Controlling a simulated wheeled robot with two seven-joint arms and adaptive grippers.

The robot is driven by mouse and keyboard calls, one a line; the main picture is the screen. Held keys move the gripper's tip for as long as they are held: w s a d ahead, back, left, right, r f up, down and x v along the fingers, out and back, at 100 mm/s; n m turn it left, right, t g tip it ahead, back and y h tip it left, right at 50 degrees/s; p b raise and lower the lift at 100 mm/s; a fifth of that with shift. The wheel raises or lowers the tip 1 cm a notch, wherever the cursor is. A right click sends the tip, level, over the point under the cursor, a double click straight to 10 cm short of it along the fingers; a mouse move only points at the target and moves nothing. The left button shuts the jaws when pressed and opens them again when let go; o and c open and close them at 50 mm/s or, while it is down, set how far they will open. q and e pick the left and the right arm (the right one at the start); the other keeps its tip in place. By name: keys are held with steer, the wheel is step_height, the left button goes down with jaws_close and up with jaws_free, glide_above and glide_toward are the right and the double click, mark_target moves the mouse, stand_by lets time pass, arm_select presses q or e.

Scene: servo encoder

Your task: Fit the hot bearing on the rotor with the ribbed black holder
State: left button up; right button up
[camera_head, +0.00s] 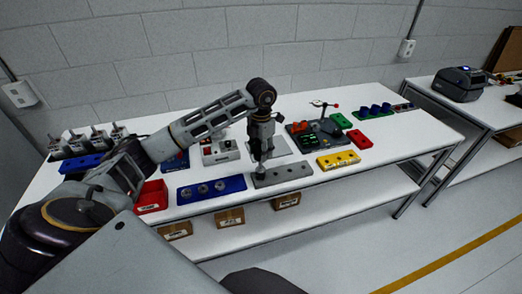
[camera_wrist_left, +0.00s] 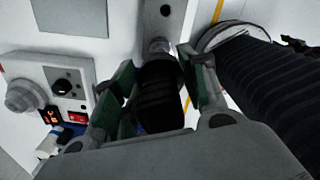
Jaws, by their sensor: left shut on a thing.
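My left gripper (camera_head: 261,167) is over the left end of a grey block with holes (camera_head: 290,174), near the front of the table. In the left wrist view its green-padded fingers (camera_wrist_left: 160,82) are shut on the ribbed black holder (camera_wrist_left: 161,100), with the grey block (camera_wrist_left: 165,18) beyond it. Whether the holder touches the block, and whether a bearing is with it, I cannot tell. Several silver ring-like parts sit in a blue tray (camera_head: 239,183) to the left. Several grey units with upright shafts (camera_head: 98,139) stand at the back left; I cannot tell which is the rotor. My right gripper is not in view.
A white control box (camera_head: 219,151) stands behind and left of the gripper. A red bin (camera_head: 152,197) is at the front left. A yellow block (camera_head: 338,160), a dark tool stand (camera_head: 316,134) and a green bin (camera_head: 341,121) lie to the right. Bare table shows at the right end.

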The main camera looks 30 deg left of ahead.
mark_target(261, 165)
arm_select(q)
steer(key=shift+f+b, duration=2.15)
steer(key=shift+f, duration=0.95)
stand_by(1.0)
steer(key=shift+f, duration=0.1)
stand_by(3.8)
